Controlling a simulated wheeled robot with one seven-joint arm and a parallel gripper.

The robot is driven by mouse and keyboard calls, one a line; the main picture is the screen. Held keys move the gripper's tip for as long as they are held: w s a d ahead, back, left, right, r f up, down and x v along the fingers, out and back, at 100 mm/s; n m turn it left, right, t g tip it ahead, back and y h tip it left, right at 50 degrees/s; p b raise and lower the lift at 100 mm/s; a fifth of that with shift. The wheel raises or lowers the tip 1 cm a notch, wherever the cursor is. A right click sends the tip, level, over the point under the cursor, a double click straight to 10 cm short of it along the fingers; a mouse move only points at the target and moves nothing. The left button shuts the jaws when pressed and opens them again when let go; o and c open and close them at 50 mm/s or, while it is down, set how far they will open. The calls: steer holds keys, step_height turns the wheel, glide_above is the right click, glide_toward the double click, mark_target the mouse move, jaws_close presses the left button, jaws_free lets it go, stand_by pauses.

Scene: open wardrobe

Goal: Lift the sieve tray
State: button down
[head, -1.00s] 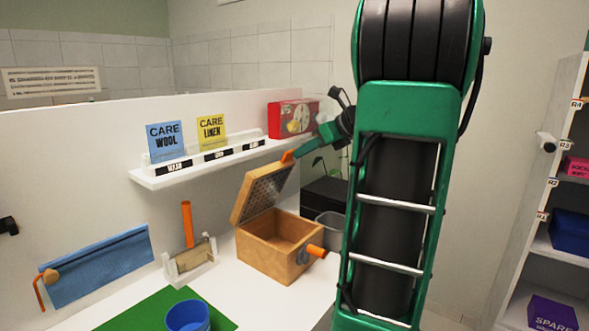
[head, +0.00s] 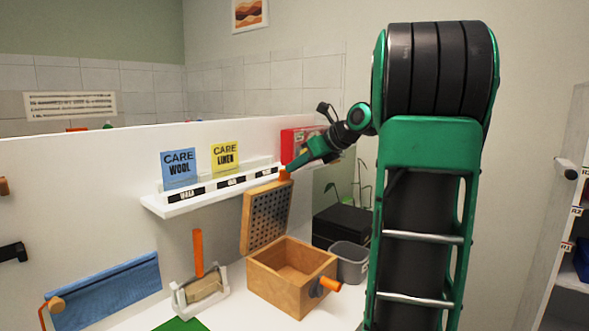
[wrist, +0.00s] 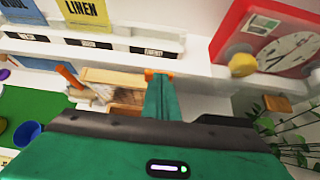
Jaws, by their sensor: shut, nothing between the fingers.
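The sieve tray (head: 267,217) is a wooden-framed panel with a dark perforated face. It stands steeply tilted at the back left of an open wooden box (head: 285,285), its lower edge at the box rim. An orange knob (head: 329,284) sits on the box's right side. My gripper (head: 287,173) is shut, with orange at its tips, at the tray's upper right corner. It looks touching or very close; I cannot tell which. In the wrist view the shut fingers (wrist: 162,78) extend over the blurred wooden tray and box, which they partly hide.
A white shelf (head: 190,207) with care cards is just left of the gripper, and a red clock box (head: 296,143) is behind it. A brush in a holder (head: 203,283) stands left of the box. A grey bin (head: 350,262) is at its right.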

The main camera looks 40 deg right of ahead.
steer(key=v, duration=1)
steer(key=shift+s, duration=0.25)
steer(key=shift+r, duration=0.1)
